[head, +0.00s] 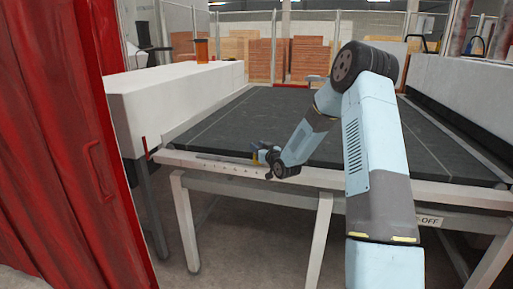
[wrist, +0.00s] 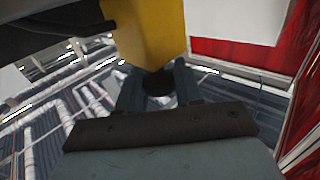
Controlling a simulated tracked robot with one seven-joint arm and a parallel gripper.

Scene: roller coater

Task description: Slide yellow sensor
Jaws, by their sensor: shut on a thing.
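The yellow sensor (wrist: 150,30) fills the upper middle of the wrist view as a yellow block. My gripper (wrist: 158,85) is shut on it, with its two fingers at the lower end of the yellow part around a dark round piece. In the head view my gripper (head: 268,158) is at the front rail of the conveyor table. A small patch of the yellow sensor (head: 254,157) shows beside it there. The rest of the sensor is hidden by my gripper and wrist.
The dark conveyor bed (head: 270,115) lies behind the white front rail (head: 220,167), which has several small marks. A white housing (head: 180,95) and red curtain (head: 60,140) stand at left. Wooden panels (head: 308,55) are at the back.

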